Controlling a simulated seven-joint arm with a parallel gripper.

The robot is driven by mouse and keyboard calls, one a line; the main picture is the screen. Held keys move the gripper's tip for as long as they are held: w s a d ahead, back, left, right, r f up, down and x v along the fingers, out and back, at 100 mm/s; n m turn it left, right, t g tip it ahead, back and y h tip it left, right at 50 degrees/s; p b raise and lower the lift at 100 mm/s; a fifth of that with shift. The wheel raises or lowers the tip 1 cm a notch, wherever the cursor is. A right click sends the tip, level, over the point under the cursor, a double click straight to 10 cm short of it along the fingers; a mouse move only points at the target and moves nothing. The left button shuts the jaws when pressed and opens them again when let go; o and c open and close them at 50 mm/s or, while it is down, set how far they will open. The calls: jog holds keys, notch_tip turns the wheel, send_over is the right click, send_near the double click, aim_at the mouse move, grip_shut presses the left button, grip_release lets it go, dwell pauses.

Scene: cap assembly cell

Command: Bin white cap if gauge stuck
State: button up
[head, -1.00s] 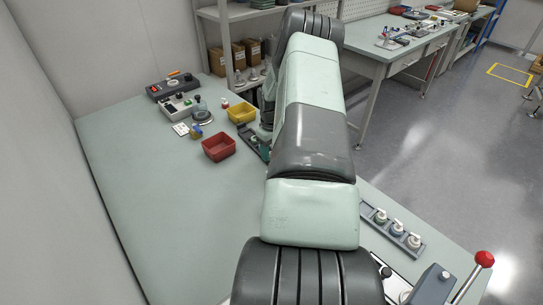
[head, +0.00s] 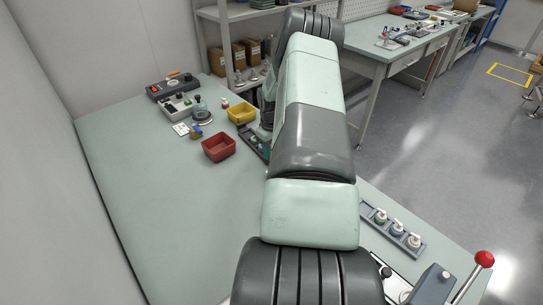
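My arm crosses the middle of the head view and covers much of the bench. My gripper is not visible; it is hidden behind the arm or out of the picture. A red bin (head: 218,148) and a yellow bin (head: 241,112) stand open on the bench, left of the arm. A small device with a round base and dark top (head: 202,112), possibly the gauge, stands left of the yellow bin. A dark tray (head: 252,143) with small greenish parts is partly hidden by my arm. I cannot make out a loose white cap.
A grey rack (head: 420,252) with several white-topped bottles sits at right, near a red-knobbed lever (head: 485,259). The bench's left front (head: 170,220) is clear.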

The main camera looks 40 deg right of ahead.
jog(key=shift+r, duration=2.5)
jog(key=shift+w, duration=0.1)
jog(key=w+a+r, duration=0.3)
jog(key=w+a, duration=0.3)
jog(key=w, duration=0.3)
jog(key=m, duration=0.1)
send_near(218, 143)
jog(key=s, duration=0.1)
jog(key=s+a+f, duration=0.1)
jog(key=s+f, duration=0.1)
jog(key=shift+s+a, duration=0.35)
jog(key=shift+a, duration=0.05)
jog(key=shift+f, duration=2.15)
